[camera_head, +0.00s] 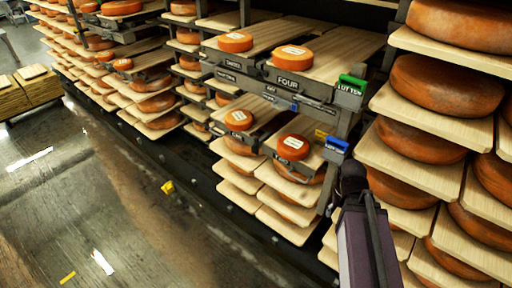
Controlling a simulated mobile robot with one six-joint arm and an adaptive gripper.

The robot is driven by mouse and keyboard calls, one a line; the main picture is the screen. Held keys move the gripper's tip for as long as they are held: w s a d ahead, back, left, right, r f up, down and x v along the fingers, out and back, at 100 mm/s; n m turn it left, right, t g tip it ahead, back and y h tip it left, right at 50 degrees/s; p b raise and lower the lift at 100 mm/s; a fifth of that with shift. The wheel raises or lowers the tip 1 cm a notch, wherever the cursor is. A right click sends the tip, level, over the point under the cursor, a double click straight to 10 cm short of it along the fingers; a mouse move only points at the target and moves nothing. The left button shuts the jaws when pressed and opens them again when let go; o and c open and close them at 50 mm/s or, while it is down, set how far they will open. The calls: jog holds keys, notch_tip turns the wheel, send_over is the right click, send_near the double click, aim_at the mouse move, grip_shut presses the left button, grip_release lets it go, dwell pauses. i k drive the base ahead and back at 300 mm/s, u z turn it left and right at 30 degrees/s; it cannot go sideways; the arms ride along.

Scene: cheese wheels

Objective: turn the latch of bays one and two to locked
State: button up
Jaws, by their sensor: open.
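A rack of bays stands in the middle of the view. The upper right bay front (288,82) is labelled FOUR; the upper left one (232,64) appears to read THREE. Two lower bays hold a left wheel (239,119) and a right wheel (293,146) on boards; their labels are too small to read surely. Small latch-like parts (294,106) sit on the rail under bay four; their settings cannot be made out. My gripper (351,177) is dark and lies right of the lower bays, below the blue block, holding nothing visible. Its fingers are hard to make out.
A green block (351,85) and a blue block (336,146) are on the rack's right end. Shelves of large cheese wheels (447,86) stand close at the right. A pallet of boards (35,90) is at the far left.

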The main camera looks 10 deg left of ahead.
aim_at(255, 146)
jog(key=z, duration=0.7)
jog(key=k, duration=0.7)
jog(key=u, duration=0.45)
jog(key=i, duration=1)
